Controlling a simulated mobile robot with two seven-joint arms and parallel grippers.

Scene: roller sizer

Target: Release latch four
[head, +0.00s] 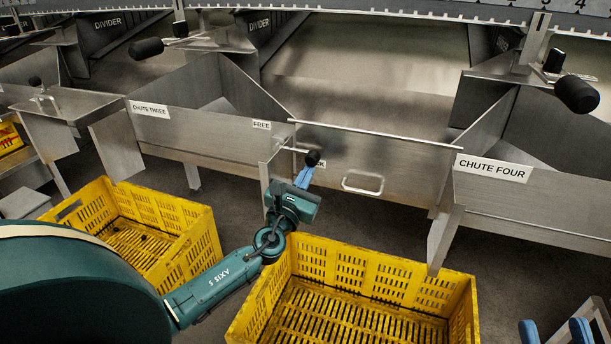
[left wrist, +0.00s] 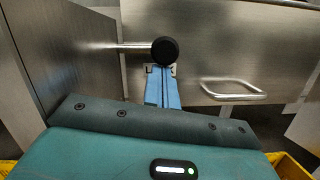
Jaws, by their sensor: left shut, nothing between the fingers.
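The latch by the chute gate is a thin metal rod with a round black knob (head: 313,158). The knob also shows in the left wrist view (left wrist: 164,51), at the end of the rod, which comes from the left. My left gripper (head: 303,178) is shut and empty, its blue fingers just below the knob in both views. I cannot tell whether they touch it. A small label behind the knob is mostly hidden. The gate panel (head: 375,165) carries a metal handle (head: 362,184). My right gripper (head: 555,332) shows as two blue fingers, apart, at the bottom right edge.
A "FREE" label (head: 262,125) is left of the latch. Chute three's plate (head: 149,109) is farther left, chute four's plate (head: 492,168) to the right. Yellow crates stand below, one at left (head: 205,238) and one in front (head: 400,262). Another black-knobbed lever (head: 577,94) is upper right.

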